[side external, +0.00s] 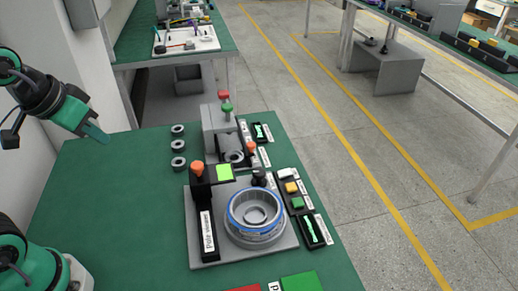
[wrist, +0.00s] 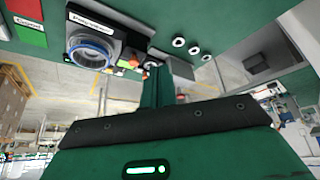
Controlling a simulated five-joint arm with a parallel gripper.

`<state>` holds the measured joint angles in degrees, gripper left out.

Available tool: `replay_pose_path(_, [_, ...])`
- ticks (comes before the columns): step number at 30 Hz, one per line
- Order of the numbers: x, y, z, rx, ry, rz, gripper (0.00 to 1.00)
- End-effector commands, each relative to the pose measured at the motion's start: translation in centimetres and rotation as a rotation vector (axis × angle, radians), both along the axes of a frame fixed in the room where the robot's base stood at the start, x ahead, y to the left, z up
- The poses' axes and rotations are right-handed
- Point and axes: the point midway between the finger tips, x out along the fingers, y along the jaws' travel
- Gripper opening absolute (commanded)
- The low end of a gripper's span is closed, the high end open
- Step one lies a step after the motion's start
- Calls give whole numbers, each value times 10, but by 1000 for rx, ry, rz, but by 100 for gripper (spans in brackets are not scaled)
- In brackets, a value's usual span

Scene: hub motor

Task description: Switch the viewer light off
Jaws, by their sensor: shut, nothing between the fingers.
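The viewer is a grey plate (side external: 205,250) labelled "Pole viewer", carrying a round metal ring part with a blue band (side external: 254,217). It also shows in the wrist view, where the blue-banded ring (wrist: 90,52) is at upper left. An orange knob (side external: 197,168) on a black post stands at the plate's back left, beside a bright yellow-green square (side external: 225,172). A yellow button (side external: 291,188) and a green button (side external: 297,203) sit along the right side. Which control is the light switch I cannot tell. My gripper (side external: 104,138) is shut and empty, raised at far left, well apart from the viewer.
A grey fixture (side external: 215,121) with red and green knobs stands behind the viewer. Several dark rings (side external: 178,146) lie to its left. A red pad (side external: 243,289) and a green pad (side external: 301,282) are at the front edge. The left of the green table (side external: 110,200) is clear.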

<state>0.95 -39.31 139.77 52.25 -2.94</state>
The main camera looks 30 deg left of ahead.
Motion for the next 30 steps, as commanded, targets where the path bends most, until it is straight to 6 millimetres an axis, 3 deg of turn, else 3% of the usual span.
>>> replay_pose_path(16, [77, -27, 32, -95, 80, 132, 0])
replay_pose_path(30, [150, -62, 36, -163, 155, 262, 0])
